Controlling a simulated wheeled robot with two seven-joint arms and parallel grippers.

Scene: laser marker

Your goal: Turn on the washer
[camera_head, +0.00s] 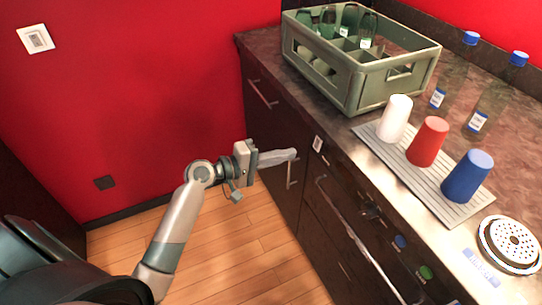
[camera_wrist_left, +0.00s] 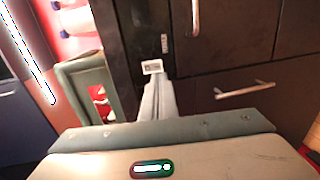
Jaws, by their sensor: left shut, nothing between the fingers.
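A small white switch plate (camera_head: 318,143) sits high on the dark cabinet front, just under the counter edge. It also shows in the left wrist view (camera_wrist_left: 152,67), just beyond my fingertips. My left gripper (camera_head: 294,154) is shut and empty, its fingers pointing right towards the plate. In the head view a small gap shows between fingertips and plate; contact cannot be judged in the wrist view. To the right, a dark front with a long metal handle (camera_head: 352,238) carries a blue knob (camera_head: 400,241) and a green knob (camera_head: 425,272). No label identifies the washer. My right gripper is not in view.
On the counter stand a green crate (camera_head: 350,84) with bottles, and white (camera_head: 395,118), red (camera_head: 428,141) and blue (camera_head: 467,176) cups on a ribbed mat (camera_head: 376,141). Cabinet handles (camera_head: 262,94) stick out. The wooden floor (camera_head: 225,262) is clear.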

